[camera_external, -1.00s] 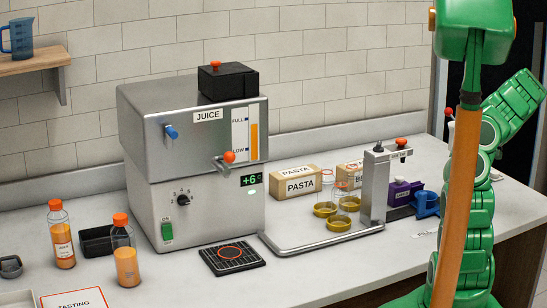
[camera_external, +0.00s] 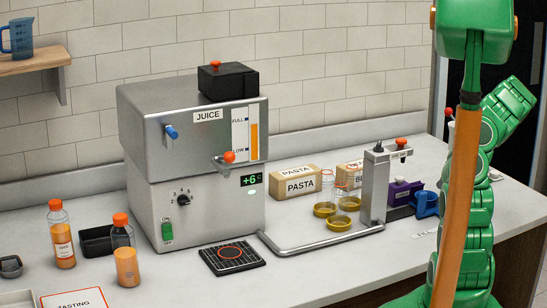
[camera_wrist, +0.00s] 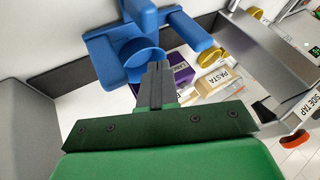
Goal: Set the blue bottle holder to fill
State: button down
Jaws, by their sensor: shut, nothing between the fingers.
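The blue bottle holder (camera_external: 426,203) is at the right end of the counter in the external view, beside the metal side-tap column (camera_external: 374,185). In the wrist view the blue bottle holder (camera_wrist: 103,48) fills the upper middle, with a round cup part and arms, in front of a dark strip. My gripper (camera_wrist: 158,68) is shut and empty. Its fingertips overlap the near edge of the holder's cup in the picture; I cannot tell whether they touch. My fingers do not show in the external view, where my green arm stands at the right.
The juicer (camera_external: 192,150) stands left of the column. A metal rail (camera_external: 320,242) runs along the counter. Two juice bottles (camera_external: 124,255) stand at the left. The front right counter is clear.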

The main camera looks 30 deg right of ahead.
jog(key=shift+w+a+f, duration=0.1)
jog(key=shift+a+f, duration=0.15)
jog(key=shift+a, duration=1.95)
jog(key=shift+a, duration=0.1)
jog(key=a, duration=1.2)
jog(key=shift+a, duration=0.25)
jog(key=s+d+r, duration=0.3)
jog(key=d+r, duration=0.5)
jog(key=d, duration=0.1)
jog(key=shift+s, duration=0.4)
